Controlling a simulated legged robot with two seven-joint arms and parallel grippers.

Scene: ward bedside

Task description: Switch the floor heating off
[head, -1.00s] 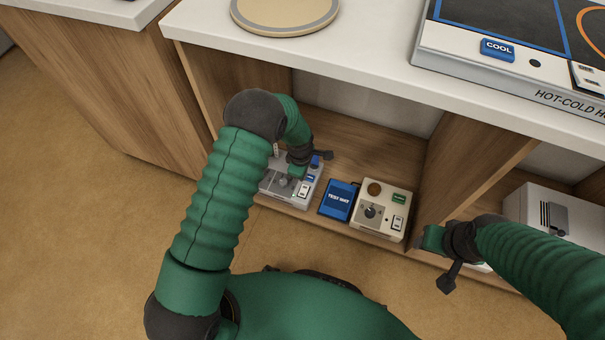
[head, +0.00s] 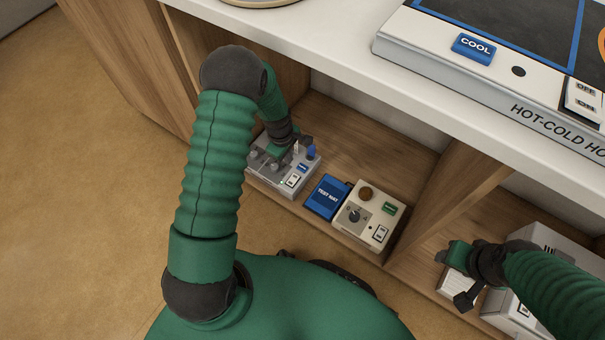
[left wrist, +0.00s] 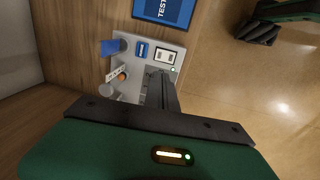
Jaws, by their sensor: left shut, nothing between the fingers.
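A grey control box (head: 262,178) sits on the low shelf, with knobs, a blue label and a rocker switch (head: 293,181) on its top. In the left wrist view the same box (left wrist: 150,39) shows a blue knob (left wrist: 112,47), an orange part (left wrist: 122,76), the rocker switch (left wrist: 165,56) and a small green light (left wrist: 172,69). I cannot read a floor heating label. My left gripper (head: 284,152) is shut and empty over the box, its fingers hiding part of the top; contact is unclear. My right gripper (head: 452,256) is at another shelf bay; its jaw opening is unclear.
A blue test mat packet (head: 327,197) and a cream control box (head: 388,231) with a dial and rocker lie to the right. A white counter (head: 330,50) overhangs the shelf, bearing a hot-cold unit (head: 440,55). Wooden partitions (head: 455,185) divide the bays; a white appliance (head: 520,312) is at right.

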